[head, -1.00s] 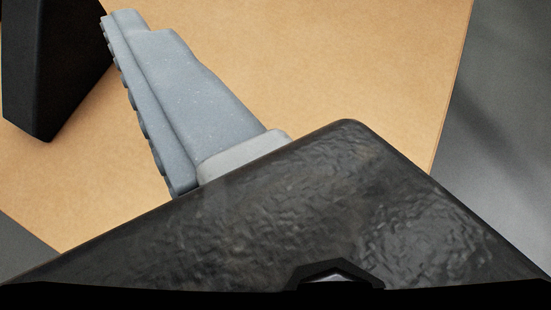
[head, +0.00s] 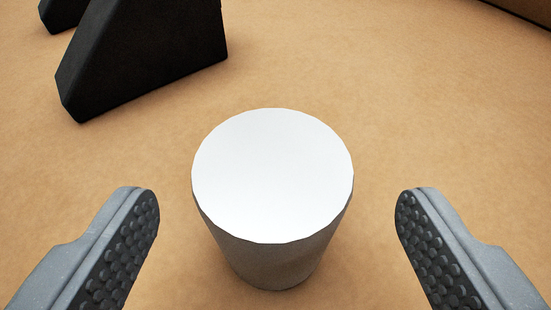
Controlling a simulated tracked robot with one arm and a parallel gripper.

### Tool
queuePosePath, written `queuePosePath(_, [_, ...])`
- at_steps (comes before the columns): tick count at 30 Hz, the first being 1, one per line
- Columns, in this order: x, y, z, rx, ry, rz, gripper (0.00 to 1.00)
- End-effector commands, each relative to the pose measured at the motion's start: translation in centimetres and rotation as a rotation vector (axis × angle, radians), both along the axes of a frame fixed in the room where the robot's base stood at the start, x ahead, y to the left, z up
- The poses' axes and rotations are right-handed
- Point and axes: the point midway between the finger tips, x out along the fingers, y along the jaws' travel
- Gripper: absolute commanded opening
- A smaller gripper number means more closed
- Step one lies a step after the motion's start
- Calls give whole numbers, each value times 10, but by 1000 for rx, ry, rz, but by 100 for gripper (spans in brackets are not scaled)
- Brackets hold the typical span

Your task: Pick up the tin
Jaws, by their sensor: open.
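The tin (head: 274,178) is a grey cylinder with a flat white top. It stands upright on the tan surface in the middle of the head view. My gripper (head: 277,205) is open, with one grey finger with a studded pad on each side of the tin. There is a gap between each finger and the tin, and neither finger touches it. The lower far side of the tin is hidden by its top.
A black wedge-shaped block (head: 150,50) stands behind the tin to the left, with part of another black piece (head: 60,12) beyond it. A dark brown edge (head: 525,10) shows at the top right. The tan surface (head: 420,110) is bare to the right.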

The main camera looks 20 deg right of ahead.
Motion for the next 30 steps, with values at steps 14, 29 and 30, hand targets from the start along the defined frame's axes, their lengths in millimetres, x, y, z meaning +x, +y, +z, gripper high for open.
queuePosePath(14, [36, -11, -22, 0, -2, -1, 76])
queuePosePath(29, [54, -18, -26, 0, -1, 0, 54])
queuePosePath(30, [54, -18, -26, 0, -1, 0, 43])
